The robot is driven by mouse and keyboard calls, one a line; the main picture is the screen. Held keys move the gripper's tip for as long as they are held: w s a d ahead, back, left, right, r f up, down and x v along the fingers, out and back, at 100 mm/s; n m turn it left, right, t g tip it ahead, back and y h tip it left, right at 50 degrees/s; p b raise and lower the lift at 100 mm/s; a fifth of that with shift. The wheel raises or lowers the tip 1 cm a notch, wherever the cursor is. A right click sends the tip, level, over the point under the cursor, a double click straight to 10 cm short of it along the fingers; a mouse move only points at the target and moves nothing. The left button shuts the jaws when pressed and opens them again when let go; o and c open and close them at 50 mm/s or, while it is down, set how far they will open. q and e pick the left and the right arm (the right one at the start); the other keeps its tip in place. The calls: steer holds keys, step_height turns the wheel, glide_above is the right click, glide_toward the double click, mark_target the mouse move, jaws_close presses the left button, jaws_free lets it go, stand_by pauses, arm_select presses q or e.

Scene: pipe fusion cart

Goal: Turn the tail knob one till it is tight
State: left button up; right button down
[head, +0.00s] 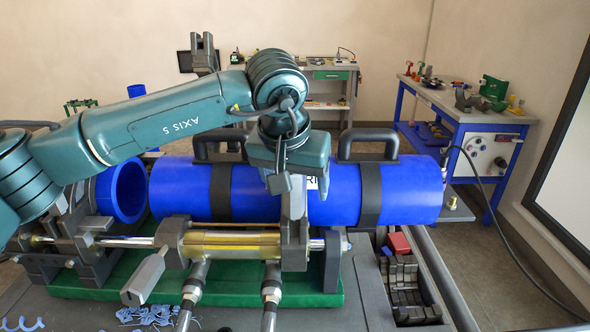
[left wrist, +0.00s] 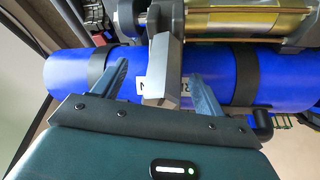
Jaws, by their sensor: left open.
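A thick blue pipe (head: 335,195) lies across the machine, with dark clamp bands around it. A grey angular piece, which looks like a knob or clamp handle (left wrist: 166,62), stands in front of the pipe in the left wrist view. I cannot tell for sure that it is tail knob one. My left gripper (head: 279,184) is over the pipe's near side by the grey clamp upright (head: 294,225). In the left wrist view my left gripper (left wrist: 158,75) is open, its fingers on either side of the grey piece with gaps visible. Contact is unclear. My right gripper is out of view.
A shorter blue pipe (head: 122,190) faces the long one at the left. A brass cylinder (head: 228,243) and a grey lever block (head: 150,278) lie in front. Dark handles (head: 368,143) rise behind the pipe. A blue bench (head: 465,130) stands at the back right.

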arm_select(q)
steer(key=o, duration=0.6)
steer(key=shift+p+v, duration=1.4)
steer(key=shift+v, duration=1.65)
steer(key=shift+f, duration=0.1)
